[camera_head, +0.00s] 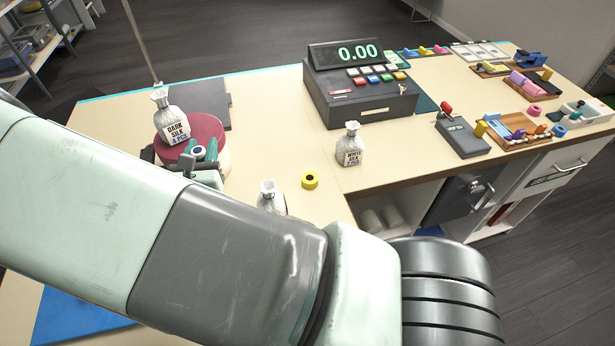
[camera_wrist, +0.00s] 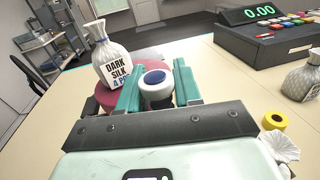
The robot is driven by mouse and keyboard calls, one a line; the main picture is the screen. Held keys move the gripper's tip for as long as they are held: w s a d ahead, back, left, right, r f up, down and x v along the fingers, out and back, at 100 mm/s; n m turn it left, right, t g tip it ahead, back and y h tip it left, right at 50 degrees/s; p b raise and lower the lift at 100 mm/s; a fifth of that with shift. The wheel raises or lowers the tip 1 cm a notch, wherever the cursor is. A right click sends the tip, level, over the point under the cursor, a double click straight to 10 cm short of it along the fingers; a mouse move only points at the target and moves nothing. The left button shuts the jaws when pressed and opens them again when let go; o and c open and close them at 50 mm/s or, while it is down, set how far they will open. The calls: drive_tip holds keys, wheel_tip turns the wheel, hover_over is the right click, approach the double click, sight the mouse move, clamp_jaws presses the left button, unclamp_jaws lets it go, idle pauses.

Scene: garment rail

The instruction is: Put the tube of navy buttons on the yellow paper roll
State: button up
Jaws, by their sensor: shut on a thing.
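The tube of navy buttons (camera_wrist: 158,88) is a white cylinder with a navy top. In the wrist view it stands between the two teal fingers of my gripper (camera_wrist: 156,77), which is shut on it. In the head view the tube (camera_head: 199,152) and gripper (camera_head: 203,154) show at the front right side of a dark red round stand. Whether the tube touches the stand cannot be told. The yellow paper roll (camera_head: 310,180) lies on the counter to the right of my gripper, apart from it; it also shows at the right in the wrist view (camera_wrist: 275,120).
A bag labelled dark silk (camera_head: 171,122) sits on the dark red stand (camera_head: 207,127). A white silk bag (camera_head: 350,146) stands right of the roll, and another pale bag (camera_head: 270,194) left of it, partly hidden by my arm. A cash register (camera_head: 360,97) stands behind.

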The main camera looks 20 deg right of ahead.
drive_tip(key=shift+r, duration=0.8)
hover_over(310, 181)
drive_tip(key=w+d, duration=0.1)
drive_tip(key=w, duration=0.2)
drive_tip(key=f, duration=1.1)
drive_tip(key=shift+w+a+f, duration=0.1)
drive_tip(key=shift+a+f, duration=0.1)
drive_tip(key=shift+f, duration=2)
drive_tip(key=shift+f, duration=0.2)
drive_tip(key=o, duration=1)
